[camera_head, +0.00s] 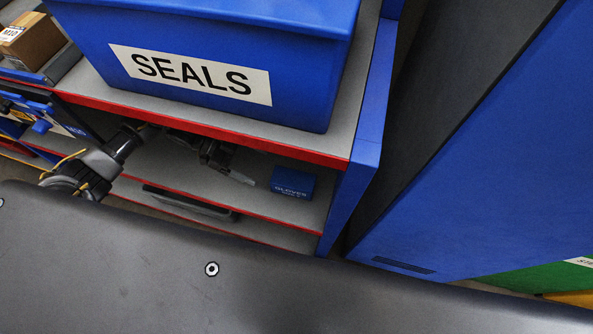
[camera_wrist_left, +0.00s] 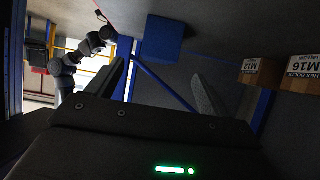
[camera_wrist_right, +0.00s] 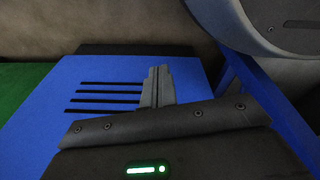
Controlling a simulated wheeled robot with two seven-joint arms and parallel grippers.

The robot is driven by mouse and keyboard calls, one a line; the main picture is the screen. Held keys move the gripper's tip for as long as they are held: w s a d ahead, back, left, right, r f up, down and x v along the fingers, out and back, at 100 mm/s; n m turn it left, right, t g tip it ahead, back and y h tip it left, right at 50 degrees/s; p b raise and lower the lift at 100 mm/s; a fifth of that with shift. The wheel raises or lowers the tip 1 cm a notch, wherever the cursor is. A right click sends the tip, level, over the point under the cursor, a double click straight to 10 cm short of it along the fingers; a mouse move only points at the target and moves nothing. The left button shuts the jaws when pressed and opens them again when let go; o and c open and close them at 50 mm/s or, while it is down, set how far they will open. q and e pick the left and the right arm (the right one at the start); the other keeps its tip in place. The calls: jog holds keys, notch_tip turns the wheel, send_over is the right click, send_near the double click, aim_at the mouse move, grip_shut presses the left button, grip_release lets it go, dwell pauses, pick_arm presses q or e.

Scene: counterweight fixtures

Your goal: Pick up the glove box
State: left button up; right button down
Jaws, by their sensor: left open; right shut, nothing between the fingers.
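The glove box (camera_head: 292,183) is a small dark blue box with pale "GLOVES" lettering. It sits on the grey shelf under the top deck, near its right end. My left gripper (camera_head: 240,178) reaches in under the top deck, to the left of the box and apart from it. In the left wrist view its jaws (camera_wrist_left: 160,88) are open with nothing between them. A plain blue box (camera_wrist_left: 162,40), which looks like the glove box, shows beyond the fingertips. My right gripper (camera_wrist_right: 157,88) is shut and empty, in front of a blue slotted panel.
A big blue SEALS bin (camera_head: 220,60) stands on the top deck above. The red-edged deck (camera_head: 320,155) and blue side post (camera_head: 352,185) bound the shelf opening. A dark flat item (camera_head: 190,203) lies lower left. A tall blue cabinet (camera_head: 480,160) stands right.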

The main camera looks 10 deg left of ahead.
aim_at(289, 179)
pick_arm(q)
jog(key=x, duration=1.1)
jog(key=shift+d+r, duration=0.3)
jog(key=c, duration=1.3)
jog(key=shift+o, duration=0.2)
jog(key=shift+r, duration=0.1)
